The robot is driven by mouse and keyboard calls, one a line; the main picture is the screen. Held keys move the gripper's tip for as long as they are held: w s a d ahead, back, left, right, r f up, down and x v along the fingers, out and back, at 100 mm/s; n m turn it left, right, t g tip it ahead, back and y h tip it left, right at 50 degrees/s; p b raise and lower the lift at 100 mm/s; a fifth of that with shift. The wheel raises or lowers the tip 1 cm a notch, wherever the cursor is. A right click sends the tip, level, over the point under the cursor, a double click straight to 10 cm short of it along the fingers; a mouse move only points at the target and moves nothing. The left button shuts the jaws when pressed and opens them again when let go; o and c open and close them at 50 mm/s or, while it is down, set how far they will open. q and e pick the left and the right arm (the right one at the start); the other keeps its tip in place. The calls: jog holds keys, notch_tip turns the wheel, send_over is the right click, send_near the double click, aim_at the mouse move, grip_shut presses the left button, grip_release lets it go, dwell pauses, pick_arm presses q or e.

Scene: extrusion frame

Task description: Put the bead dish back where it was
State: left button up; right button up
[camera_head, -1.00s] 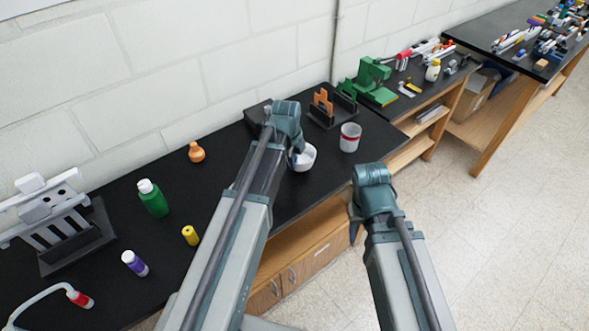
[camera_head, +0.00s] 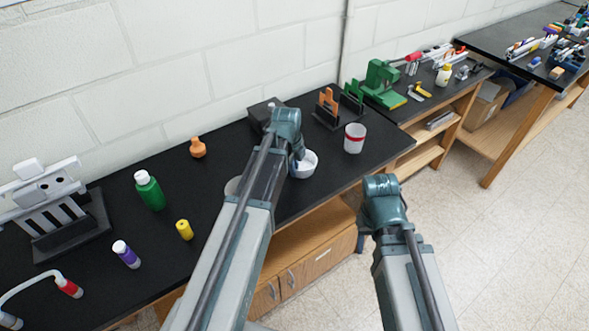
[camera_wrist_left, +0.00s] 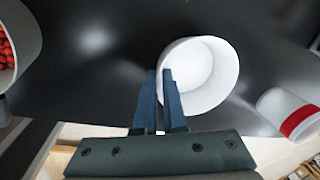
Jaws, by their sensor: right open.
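A round white dish (camera_head: 304,165) is near the front of the black bench. In the left wrist view the dish (camera_wrist_left: 210,75) looks empty inside. My left gripper (camera_wrist_left: 160,75) has one finger inside its rim and one outside, close together with the wall between them. Whether the dish rests on the bench or is slightly raised, I cannot tell. A pale container holding red beads (camera_wrist_left: 8,55) is cut off at the left of that view; my left arm partly hides a pale round container (camera_head: 232,187) in the head view. My right gripper (camera_head: 372,225) is over the floor, its fingers mostly hidden.
A white cup with a red band (camera_head: 354,139) stands right of the dish. A dark box (camera_head: 262,112) and a black holder with orange parts (camera_head: 328,108) are behind.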

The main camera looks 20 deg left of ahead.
pick_arm(q)
jog(key=o, duration=0.3)
jog(key=shift+r, duration=0.15)
notch_tip(320, 180, up, 12)
jog(key=s+p, duration=0.2)
jog(key=p, duration=1)
jog(key=s+d+n+g+y, duration=0.1)
jog(key=s+d+n+g, duration=0.1)
jog(key=s+d+n, duration=1.2)
jog(key=s+n, duration=0.3)
jog(key=s, duration=0.1)
jog(key=shift+d+y, duration=0.3)
